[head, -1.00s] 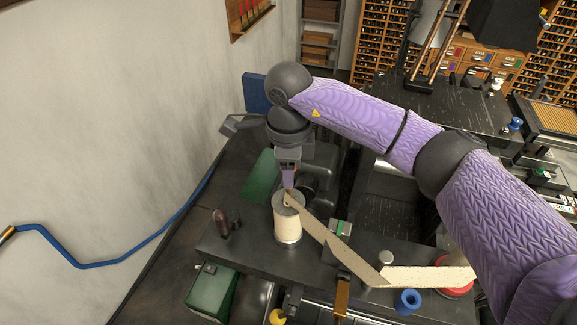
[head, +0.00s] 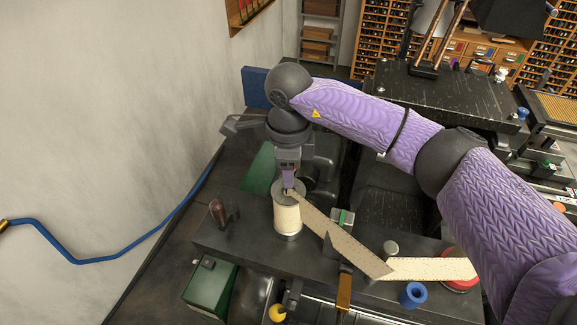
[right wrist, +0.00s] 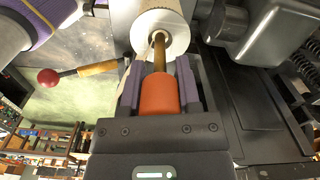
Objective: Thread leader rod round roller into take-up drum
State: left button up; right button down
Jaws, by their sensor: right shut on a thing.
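The take-up drum (head: 287,218) is a cream cylinder standing upright on the dark machine plate. My right gripper (head: 289,188) is at the drum's top. In the right wrist view its purple fingers (right wrist: 159,80) are shut on the leader rod (right wrist: 158,95), which has an orange grip and a brass shaft. The shaft points at the drum's end face (right wrist: 160,22); I cannot tell how deep its tip sits. My left gripper is out of view.
A blue cup-like part (head: 413,294) is near the front right. A brown-knobbed lever (head: 218,212) stands left of the drum. A green box (head: 209,284) and a yellow knob (head: 278,312) are in front. A blue hose (head: 110,258) runs along the left wall.

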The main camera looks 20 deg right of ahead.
jog(key=shift+f+b, duration=1.5)
jog(key=shift+f, duration=0.35)
jog(key=shift+c, duration=1.2)
grip_release()
notch_tip(320, 180, up, 6)
jog(key=p, duration=0.4)
jog(key=shift+r, duration=0.15)
